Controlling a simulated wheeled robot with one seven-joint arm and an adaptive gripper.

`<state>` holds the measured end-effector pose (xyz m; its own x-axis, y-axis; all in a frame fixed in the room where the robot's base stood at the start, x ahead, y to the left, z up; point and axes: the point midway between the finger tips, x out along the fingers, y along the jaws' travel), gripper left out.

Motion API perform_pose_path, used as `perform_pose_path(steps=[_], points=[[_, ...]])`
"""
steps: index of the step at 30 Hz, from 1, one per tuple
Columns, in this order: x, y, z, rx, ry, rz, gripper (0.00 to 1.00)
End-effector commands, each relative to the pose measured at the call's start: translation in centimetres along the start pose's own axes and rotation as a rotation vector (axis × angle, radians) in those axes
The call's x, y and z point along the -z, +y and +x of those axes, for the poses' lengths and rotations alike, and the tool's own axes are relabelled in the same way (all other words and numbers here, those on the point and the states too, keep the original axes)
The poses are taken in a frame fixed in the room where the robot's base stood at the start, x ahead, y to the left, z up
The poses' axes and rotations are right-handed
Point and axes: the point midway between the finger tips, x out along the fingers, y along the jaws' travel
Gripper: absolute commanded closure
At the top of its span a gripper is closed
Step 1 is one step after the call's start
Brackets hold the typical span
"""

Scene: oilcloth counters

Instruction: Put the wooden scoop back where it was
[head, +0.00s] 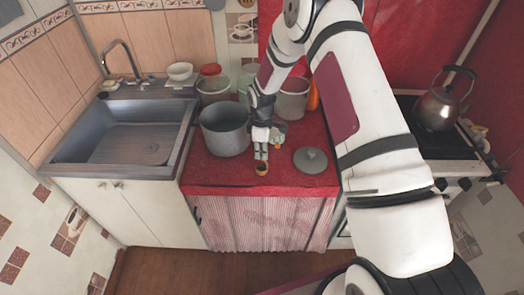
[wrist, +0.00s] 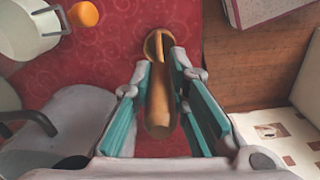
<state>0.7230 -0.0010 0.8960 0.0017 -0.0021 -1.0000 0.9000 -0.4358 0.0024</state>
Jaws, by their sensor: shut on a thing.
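The wooden scoop (wrist: 160,100) is a tan, hollow piece between the two teal-padded fingers in the wrist view. Its rounded end points away from my wrist. My gripper (wrist: 160,85) is shut on it. In the head view my gripper (head: 261,153) is low over the red counter, near its front edge, and the scoop (head: 261,168) shows small and orange-brown at the fingertips. I cannot tell whether the scoop touches the cloth. Part of it is hidden by the fingers.
A grey pot (head: 224,131) stands left of my gripper, and a grey lid (head: 310,160) lies to the right. More containers (head: 213,90) line the back. The sink (head: 130,140) is left, the kettle (head: 437,107) right.

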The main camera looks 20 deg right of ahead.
Motion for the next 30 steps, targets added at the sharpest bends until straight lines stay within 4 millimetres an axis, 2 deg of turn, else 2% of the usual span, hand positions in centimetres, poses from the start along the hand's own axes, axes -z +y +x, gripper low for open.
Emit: perform_pose_path(steps=[4,5,6,7,16,20,23,30], points=[[0.0,0.0,0.4,0.001,-0.001,-0.001,1.00],[0.0,0.0,0.3,0.001,0.000,0.000,0.78],[0.0,0.0,0.3,0.001,0.000,0.000,0.69],[0.0,0.0,0.3,0.001,0.000,0.000,0.65],[0.0,0.0,0.2,0.000,0.000,0.000,0.65],[0.0,0.1,-0.6,-0.001,0.001,0.000,0.65],[0.1,0.1,-2.0,-0.002,0.001,0.000,0.65],[0.1,0.2,-6.9,-0.004,0.002,0.001,0.65]])
